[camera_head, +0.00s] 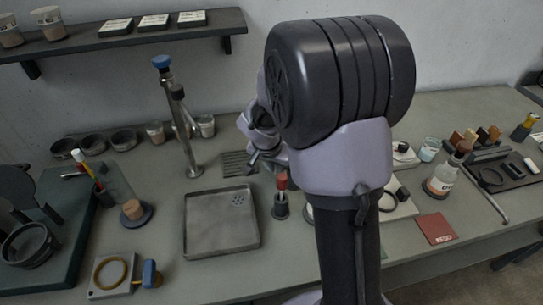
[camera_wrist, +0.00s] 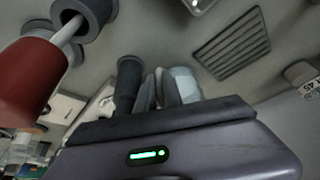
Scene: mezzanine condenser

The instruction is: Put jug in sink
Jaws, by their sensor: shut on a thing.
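The sink (camera_head: 205,250) looks like a shallow square grey basin with small drain holes at its back right, set in the counter left of my arm. It looks empty. My gripper (camera_head: 263,152) is above the counter, behind and right of the sink, near the slotted grille. In the wrist view my gripper (camera_wrist: 155,88) is shut on a pale, smooth thing (camera_wrist: 184,84), of which only a small part shows. It may be the jug, but its shape is hidden by the gripper body. I cannot make out a jug for certain in the head view.
A red-handled tool (camera_head: 281,182) stands in a dark holder between sink and arm; it is close in the wrist view (camera_wrist: 30,80). A tall tap-like post (camera_head: 186,130) with a blue top rises behind the sink. The slotted grille (camera_head: 236,163) lies behind the sink.

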